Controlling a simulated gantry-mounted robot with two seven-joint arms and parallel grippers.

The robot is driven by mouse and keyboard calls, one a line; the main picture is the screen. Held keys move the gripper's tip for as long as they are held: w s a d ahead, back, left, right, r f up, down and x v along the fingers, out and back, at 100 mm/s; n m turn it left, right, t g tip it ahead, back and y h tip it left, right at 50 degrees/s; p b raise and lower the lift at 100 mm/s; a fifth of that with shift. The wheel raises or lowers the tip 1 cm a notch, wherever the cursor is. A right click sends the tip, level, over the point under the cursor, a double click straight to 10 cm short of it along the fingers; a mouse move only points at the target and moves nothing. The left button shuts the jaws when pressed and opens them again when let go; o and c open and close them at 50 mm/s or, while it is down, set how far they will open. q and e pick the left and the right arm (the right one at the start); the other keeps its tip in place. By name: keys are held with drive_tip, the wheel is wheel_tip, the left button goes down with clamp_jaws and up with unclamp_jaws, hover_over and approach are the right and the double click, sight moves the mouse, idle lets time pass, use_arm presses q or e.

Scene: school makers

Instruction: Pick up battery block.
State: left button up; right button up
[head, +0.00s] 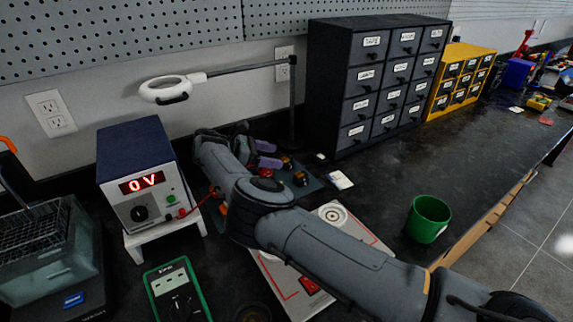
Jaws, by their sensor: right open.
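My right arm reaches in from the lower right, and its gripper (267,155) is at the back, by the dark mat (313,186). Its two purple-tipped fingers are apart, with nothing visible between them. Small black and orange blocks lie just right of the fingertips: one close to them (287,163) and one a little nearer me (300,179). I cannot tell for sure which is the battery block. The gripper appears not to hold either. My forearm hides part of the mat and the bench. My left gripper is not in view.
A power supply reading 0 V (138,189) and a green multimeter (178,290) stand at left. A white board with a red switch (292,285) lies under my arm. A lamp (172,89), a black drawer cabinet (372,85) and a green cup (428,219) are around. The right bench is fairly clear.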

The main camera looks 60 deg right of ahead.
sight(286, 159)
drive_tip(key=x, duration=0.1)
drive_tip(key=b+x, duration=0.1)
drive_tip(key=x, duration=0.1)
drive_tip(key=shift+s+a+f, duration=0.1)
drive_tip(key=shift+a+f, duration=0.05)
drive_tip(key=shift+f, duration=0.15)
drive_tip(key=shift+s+d, duration=0.3)
drive_tip(key=shift+d, duration=0.1)
drive_tip(key=shift+f, duration=0.1)
drive_tip(key=c, duration=1.2)
drive_tip(key=shift+o, duration=0.2)
